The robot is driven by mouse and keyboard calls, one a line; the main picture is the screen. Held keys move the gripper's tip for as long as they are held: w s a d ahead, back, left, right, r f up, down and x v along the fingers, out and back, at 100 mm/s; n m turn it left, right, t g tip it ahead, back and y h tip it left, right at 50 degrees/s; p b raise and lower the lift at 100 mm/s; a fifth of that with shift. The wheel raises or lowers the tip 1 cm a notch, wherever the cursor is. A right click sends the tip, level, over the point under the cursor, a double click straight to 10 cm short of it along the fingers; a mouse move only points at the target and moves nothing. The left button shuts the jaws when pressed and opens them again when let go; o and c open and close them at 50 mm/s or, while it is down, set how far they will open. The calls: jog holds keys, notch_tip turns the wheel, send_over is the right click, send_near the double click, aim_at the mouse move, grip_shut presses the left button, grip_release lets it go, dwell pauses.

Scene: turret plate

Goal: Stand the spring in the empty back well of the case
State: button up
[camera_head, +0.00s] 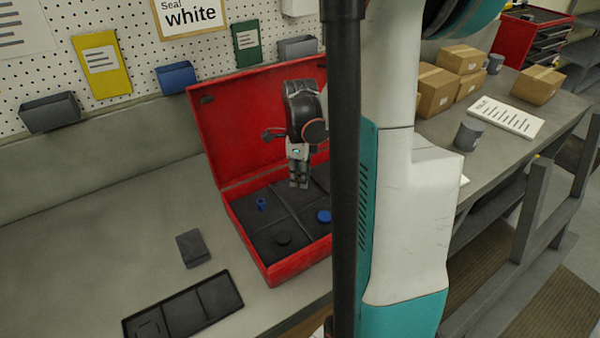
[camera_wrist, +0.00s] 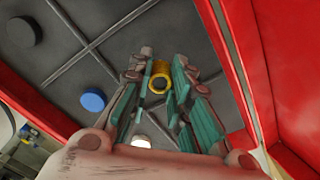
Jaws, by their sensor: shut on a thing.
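The case (camera_head: 272,272) is an open red box with a dark floor divided into wells. A blue disc (camera_head: 324,216) and a black disc (camera_head: 283,239) lie in its front wells, and a small blue ring-like piece (camera_head: 261,204) stands in the back left one. My gripper (camera_head: 299,185) points down over the back right part of the case. In the wrist view my gripper (camera_wrist: 163,62) is shut on the yellow spring (camera_wrist: 160,80), seen end-on between the fingers. The head view does not show the spring clearly. I cannot tell whether it touches the floor.
The raised red lid (camera_head: 235,140) stands behind the case. A black tray (camera_head: 190,308) and a small grey block (camera_head: 193,248) lie on the bench left of it. A dark post and my arm hide the case's right side. Cardboard boxes (camera_head: 462,58) stand farther right.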

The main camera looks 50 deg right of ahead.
jog(key=shift+f, duration=0.15)
dwell(0.5)
jog(key=shift+f+b, duration=0.35)
jog(key=shift+b, duration=0.05)
jog(key=shift+f+b, duration=0.45)
jog(key=shift+f, duration=0.1)
dwell(0.3)
jog(key=shift+f, duration=0.25)
jog(key=shift+f+b, duration=0.25)
jog(key=shift+b, duration=0.25)
dwell(0.8)
jog(key=o, duration=0.9)
jog(key=shift+o, duration=0.2)
